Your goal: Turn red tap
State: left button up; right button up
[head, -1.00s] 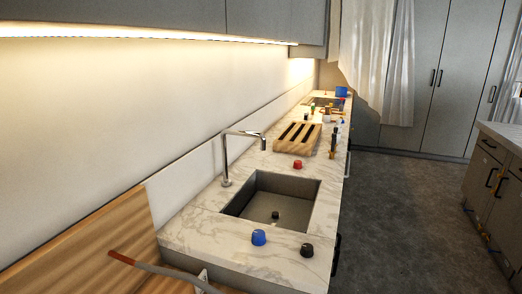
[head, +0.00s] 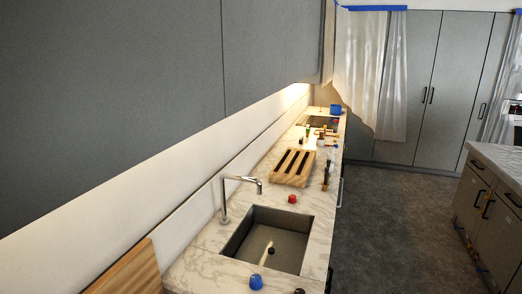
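The red tap (head: 292,199) is a small red knob on the marble counter, just behind the far edge of the sink (head: 286,258). A thin metal faucet (head: 226,199) rises at the left of the sink and its spout reaches toward the basin. A blue knob (head: 256,281) stands at the near edge of the sink, and a black knob (head: 299,291) is partly cut off at the bottom edge. Neither of my grippers shows in the head view.
A slotted wooden rack (head: 291,170) lies on the counter beyond the red tap. Several small items and a blue container (head: 335,109) stand farther back. Grey wall cabinets (head: 130,80) overhang the counter on the left. The dark floor (head: 390,230) to the right is clear.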

aim_at(292, 197)
jog(key=i+l+z, duration=0.15)
jog(key=z, duration=0.9)
jog(key=i, duration=2.15)
jog(key=i+u, duration=0.1)
jog(key=i, duration=0.65)
jog(key=i+u, duration=0.1)
jog(key=i, duration=0.6)
jog(key=i+l+u, duration=0.1)
jog(key=i, duration=0.6)
jog(key=u, duration=0.5)
jog(key=i+u, duration=0.1)
jog(key=u, duration=0.4)
jog(key=l+u, duration=0.1)
jog(key=u, duration=0.85)
jog(key=l+u, duration=0.1)
jog(key=u, duration=0.4)
jog(key=i+j+u, duration=0.1)
jog(key=u, duration=0.3)
jog(key=i+u, duration=0.2)
jog(key=u, duration=0.2)
jog(key=i+j+u, duration=0.1)
jog(key=u, duration=0.25)
